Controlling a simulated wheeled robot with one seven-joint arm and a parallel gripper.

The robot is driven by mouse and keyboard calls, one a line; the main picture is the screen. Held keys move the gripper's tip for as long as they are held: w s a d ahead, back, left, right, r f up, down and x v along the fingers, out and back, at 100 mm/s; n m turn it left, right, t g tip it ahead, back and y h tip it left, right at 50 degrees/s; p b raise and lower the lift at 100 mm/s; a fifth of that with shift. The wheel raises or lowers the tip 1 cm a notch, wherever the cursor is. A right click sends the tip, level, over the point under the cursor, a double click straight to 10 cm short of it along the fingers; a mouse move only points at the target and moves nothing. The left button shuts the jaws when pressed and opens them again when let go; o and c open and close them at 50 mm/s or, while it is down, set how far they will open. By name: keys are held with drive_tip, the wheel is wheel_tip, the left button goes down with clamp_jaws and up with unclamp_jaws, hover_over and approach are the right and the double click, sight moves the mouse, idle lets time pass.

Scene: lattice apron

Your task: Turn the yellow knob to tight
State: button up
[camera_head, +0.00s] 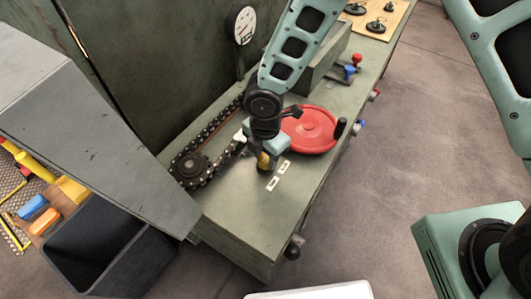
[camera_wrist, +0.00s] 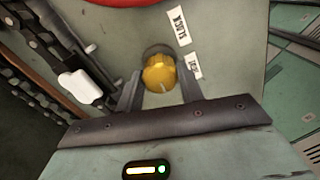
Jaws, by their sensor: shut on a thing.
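The yellow knob (camera_wrist: 160,72) stands on the green bench top, between the two fingers of my gripper (camera_wrist: 159,84). The fingers are closed on its sides. A pale mark shows low on the knob's face in the wrist view. Two white labels are to its right there: the slack label (camera_wrist: 178,26) farther up and a partly hidden one (camera_wrist: 194,66) close beside the right finger. In the head view my gripper (camera_head: 264,160) points down at the knob (camera_head: 263,162), which is partly covered; both labels (camera_head: 272,183) (camera_head: 285,167) lie beside it.
A chain on a sprocket (camera_head: 194,169) runs left of my gripper. A red handwheel (camera_head: 314,132) is close on the right. A white piece (camera_wrist: 80,87) sits by the chain. A round gauge (camera_head: 243,25) stands behind. A dark bin (camera_head: 103,248) is front left.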

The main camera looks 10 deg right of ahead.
sight(265, 157)
idle(0.4)
drive_tip(key=o, duration=1)
drive_tip(key=shift+r, duration=0.1)
wheel_tip(265, 157, up, 17)
drive_tip(key=shift+r, duration=0.1)
